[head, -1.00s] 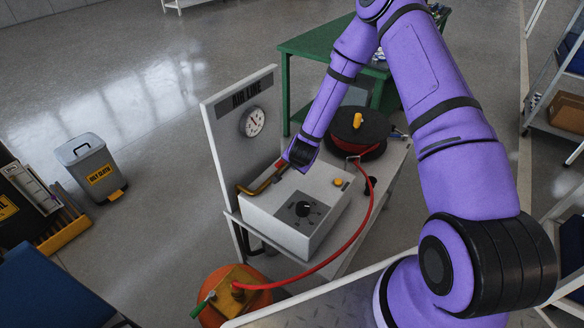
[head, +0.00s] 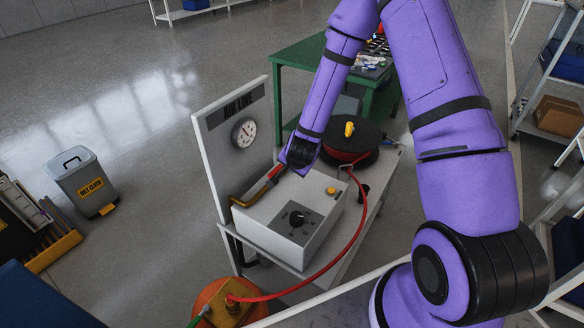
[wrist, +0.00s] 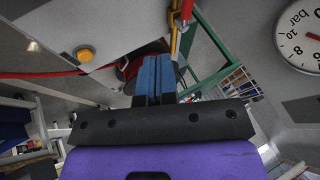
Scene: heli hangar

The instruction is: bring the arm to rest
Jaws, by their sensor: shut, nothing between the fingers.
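My purple arm reaches from the right over a grey air line stand. My gripper (wrist: 155,75) shows in the wrist view with its blue fingers shut together and nothing between them. In the head view the black wrist end (head: 300,152) is over the back left of the grey control box (head: 285,225), by the red and brass pipe (head: 255,190). The fingertips are hidden there. In the wrist view the pipe (wrist: 180,30) shows just beyond the fingertips; I cannot tell whether they touch.
The stand's back panel with a gauge (head: 245,132) rises left of my gripper. A hose reel (head: 350,142) sits behind, and a red hose (head: 345,235) curves down the front. A green table (head: 310,58) stands behind. Open floor with a bin (head: 85,182) lies left.

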